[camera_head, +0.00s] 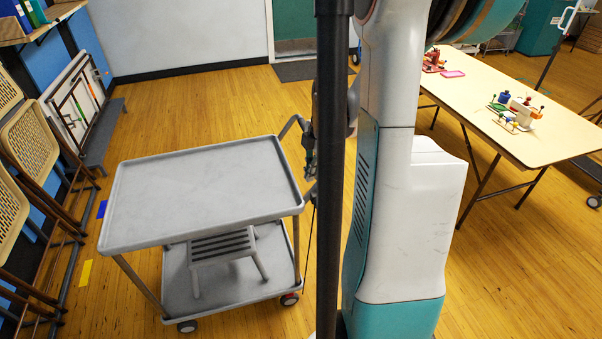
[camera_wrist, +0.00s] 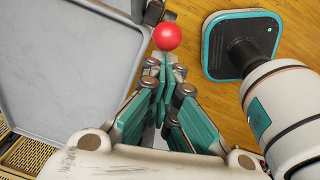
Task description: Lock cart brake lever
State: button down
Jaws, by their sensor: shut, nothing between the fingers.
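The grey cart (camera_head: 200,190) stands left of my body, with a flat empty top and a lower shelf. In the wrist view its top (camera_wrist: 60,65) fills the left side. A red ball knob (camera_wrist: 167,37), which looks like the end of the brake lever, shows just beyond my fingertips. The lever's shaft is mostly hidden, and I cannot tell whether the knob touches the fingers. My gripper (camera_wrist: 168,78) is shut and empty, pointing at the knob. In the head view my gripper (camera_head: 310,165) is beside the cart's right end, partly hidden by a dark post.
A grey step stool (camera_head: 222,246) sits on the cart's lower shelf. Folding chairs (camera_head: 30,150) lean at the left. A table (camera_head: 500,110) with small craft items stands at the right. The wooden floor (camera_head: 210,95) behind the cart is clear.

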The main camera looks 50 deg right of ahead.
aim_at(324, 174)
jog(key=d, duration=0.1)
jog(key=s+d, duration=0.2)
jog(key=shift+f+y, duration=0.25)
jog(key=shift+y, duration=0.15)
jog(key=shift+s+d+f, duration=0.15)
jog(key=shift+s+d, duration=0.1)
jog(key=shift+d, duration=0.2)
jog(key=shift+s+d+f, duration=0.15)
jog(key=shift+s+d, duration=0.05)
jog(key=shift+d, duration=0.25)
dwell(0.3)
